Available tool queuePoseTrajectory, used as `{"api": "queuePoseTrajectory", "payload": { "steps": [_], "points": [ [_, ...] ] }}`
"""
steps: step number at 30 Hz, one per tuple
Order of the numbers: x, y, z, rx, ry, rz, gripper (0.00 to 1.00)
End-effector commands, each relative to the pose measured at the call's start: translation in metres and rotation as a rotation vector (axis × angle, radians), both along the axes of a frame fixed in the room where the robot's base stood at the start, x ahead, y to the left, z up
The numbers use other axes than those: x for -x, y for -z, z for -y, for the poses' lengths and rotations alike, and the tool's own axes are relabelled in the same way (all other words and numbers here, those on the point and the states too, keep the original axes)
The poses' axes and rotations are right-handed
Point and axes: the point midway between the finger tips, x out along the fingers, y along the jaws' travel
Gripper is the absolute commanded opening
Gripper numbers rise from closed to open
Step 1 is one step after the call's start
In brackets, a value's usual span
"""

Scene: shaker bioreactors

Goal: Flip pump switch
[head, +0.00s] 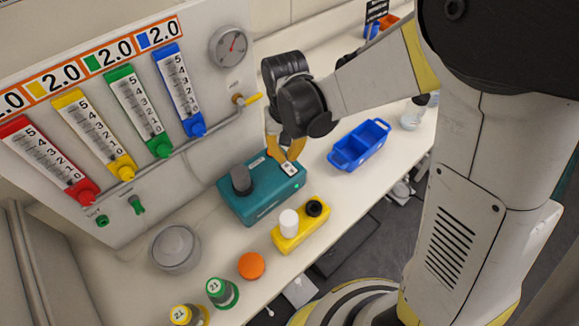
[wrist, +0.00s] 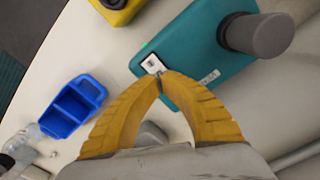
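The teal pump box (head: 262,200) stands on the bench with a dark grey cylinder (head: 241,180) on top. Its small white switch plate (head: 290,168) is at the right end of the top; in the wrist view the pump (wrist: 205,62) has the switch plate (wrist: 152,64) near its left edge. My gripper (head: 284,156) points down at the switch. In the wrist view the yellow fingertips of my gripper (wrist: 160,77) meet right beside the switch's small lever. I cannot tell whether they touch it. Nothing is visibly held.
A yellow block (head: 300,231) with white and black caps stands in front of the pump. A blue divided bin (head: 358,146) is to the right. A grey round dish (head: 175,247), an orange cap (head: 251,265) and green-capped bottle (head: 222,292) are nearer. The flowmeter panel (head: 110,205) rises behind.

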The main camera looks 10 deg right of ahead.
Motion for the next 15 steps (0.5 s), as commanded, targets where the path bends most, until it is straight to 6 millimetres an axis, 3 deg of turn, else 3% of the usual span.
{"api": "queuePoseTrajectory", "payload": {
  "steps": [15],
  "points": [
    [0.0, 0.0085, 0.0, 0.0, 0.0, 0.0, 0.0]
  ]
}}
